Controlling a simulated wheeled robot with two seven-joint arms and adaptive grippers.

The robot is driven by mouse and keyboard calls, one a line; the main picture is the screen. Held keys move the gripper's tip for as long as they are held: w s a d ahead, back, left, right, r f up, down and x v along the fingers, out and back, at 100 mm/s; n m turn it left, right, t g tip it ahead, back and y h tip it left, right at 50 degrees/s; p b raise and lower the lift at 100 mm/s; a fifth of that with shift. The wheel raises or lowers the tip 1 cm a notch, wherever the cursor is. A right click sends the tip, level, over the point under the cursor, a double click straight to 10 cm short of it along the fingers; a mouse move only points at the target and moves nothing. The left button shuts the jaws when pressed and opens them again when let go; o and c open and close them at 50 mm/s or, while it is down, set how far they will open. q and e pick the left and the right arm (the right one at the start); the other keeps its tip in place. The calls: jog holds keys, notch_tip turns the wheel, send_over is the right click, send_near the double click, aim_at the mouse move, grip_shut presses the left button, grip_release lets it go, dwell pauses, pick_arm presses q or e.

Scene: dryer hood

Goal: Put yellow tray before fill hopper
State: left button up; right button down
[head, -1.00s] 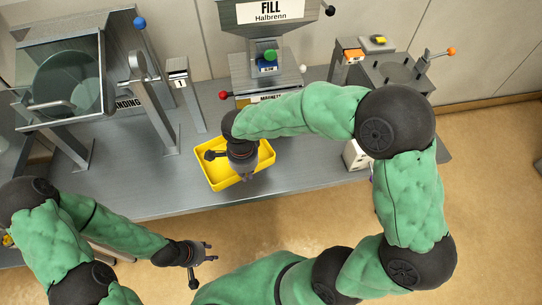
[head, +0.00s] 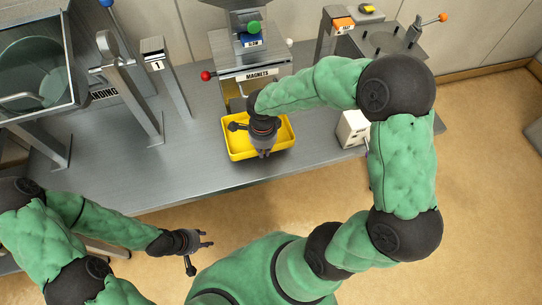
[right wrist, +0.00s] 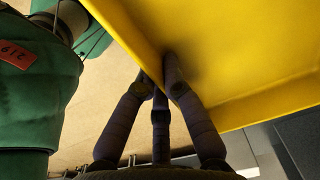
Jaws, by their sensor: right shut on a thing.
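The yellow tray (head: 238,146) is at the front edge of the grey bench, in front of the hopper machine (head: 247,62) with the "MAGNETS" label. My right gripper (head: 263,151) is over the tray's near side and shut on its wall. In the right wrist view the fingers (right wrist: 165,75) pinch the yellow wall (right wrist: 230,70) from both sides. Whether the tray rests on the bench or hangs just above it, I cannot tell. My left gripper (head: 205,241) is open and empty, low in front of the bench.
The grey bench (head: 180,175) is clear left of the tray. A post labelled "1" (head: 155,65) and a glass-fronted hood (head: 40,75) stand further left. A white box (head: 353,129) is right of the tray, near my right arm. A red knob (head: 206,76) juts from the hopper machine.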

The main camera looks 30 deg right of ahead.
aim_at(271, 160)
jog(key=d+f, duration=0.1)
jog(key=d+f+b, duration=0.1)
jog(key=f, duration=0.1)
jog(key=shift+w+d+f, duration=0.15)
jog(key=shift+w+d, duration=0.05)
jog(key=shift+d, duration=0.2)
notch_tip(271, 160, down, 3)
jog(key=shift+w+d+f+b, duration=0.1)
jog(key=shift+d+f+b, duration=0.1)
jog(key=shift+b, duration=0.35)
jog(key=shift+f, duration=0.15)
jog(key=c, duration=1.4)
grip_release()
jog(key=shift+a, duration=0.1)
jog(key=shift+o, duration=0.2)
